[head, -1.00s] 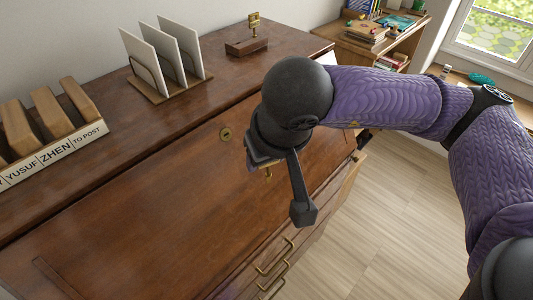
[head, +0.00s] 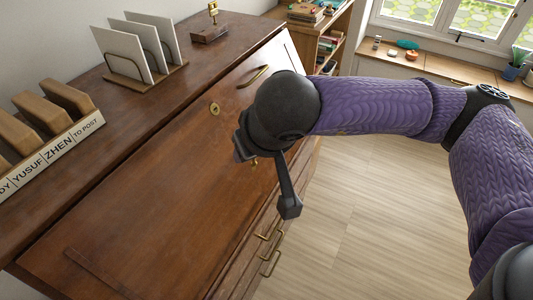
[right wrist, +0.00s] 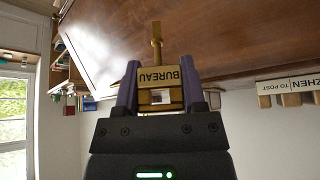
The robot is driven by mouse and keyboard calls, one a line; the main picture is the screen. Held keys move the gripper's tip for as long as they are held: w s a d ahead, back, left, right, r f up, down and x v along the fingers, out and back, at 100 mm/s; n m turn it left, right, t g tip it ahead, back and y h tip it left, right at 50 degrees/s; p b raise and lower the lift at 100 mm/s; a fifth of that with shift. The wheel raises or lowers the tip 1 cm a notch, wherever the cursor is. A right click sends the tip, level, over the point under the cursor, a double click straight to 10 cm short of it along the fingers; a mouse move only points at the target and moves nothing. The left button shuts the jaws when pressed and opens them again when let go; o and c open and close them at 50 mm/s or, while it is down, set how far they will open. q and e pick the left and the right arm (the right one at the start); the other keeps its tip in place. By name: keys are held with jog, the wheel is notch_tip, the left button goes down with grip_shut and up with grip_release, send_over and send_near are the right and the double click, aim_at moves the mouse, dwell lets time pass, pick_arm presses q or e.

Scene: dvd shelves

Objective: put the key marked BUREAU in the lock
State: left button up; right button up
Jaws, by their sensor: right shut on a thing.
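The key marked BUREAU (right wrist: 158,76) is a brass key with a dark-lettered tag. In the right wrist view its tag sits between the two fingers of my right gripper (right wrist: 160,92), which is shut on it, and its shaft points away from the gripper. In the head view the right gripper (head: 246,148) is in front of the bureau's sloping panel, with only a bit of brass (head: 254,161) showing below it. The lock (head: 215,109) is a round brass keyhole plate near the panel's upper edge, apart from the key and up-left of the gripper. My left gripper is out of view.
On the bureau top stand a letter rack with white cards (head: 146,76), a wooden block with a brass piece (head: 209,34), and a name-labelled sorter (head: 55,145). Brass drawer handles (head: 270,262) stick out below. The floor at right is clear.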

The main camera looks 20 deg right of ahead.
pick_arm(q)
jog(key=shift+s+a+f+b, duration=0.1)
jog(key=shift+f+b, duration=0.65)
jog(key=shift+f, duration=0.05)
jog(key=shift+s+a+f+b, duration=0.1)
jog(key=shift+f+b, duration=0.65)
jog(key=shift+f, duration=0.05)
pick_arm(e)
jog(key=w+d+n+t+y, duration=0.2)
jog(key=w+n+t+y, duration=0.1)
jog(key=w+y, duration=0.2)
jog(key=w+d+n+t+y, duration=0.3)
jog(key=w+t+y, duration=0.1)
jog(key=w, duration=0.3)
jog(key=shift+w+d+n+y, duration=0.25)
jog(key=shift+w+n+y, duration=0.05)
jog(key=shift+w+y, duration=0.1)
jog(key=shift+s, duration=0.1)
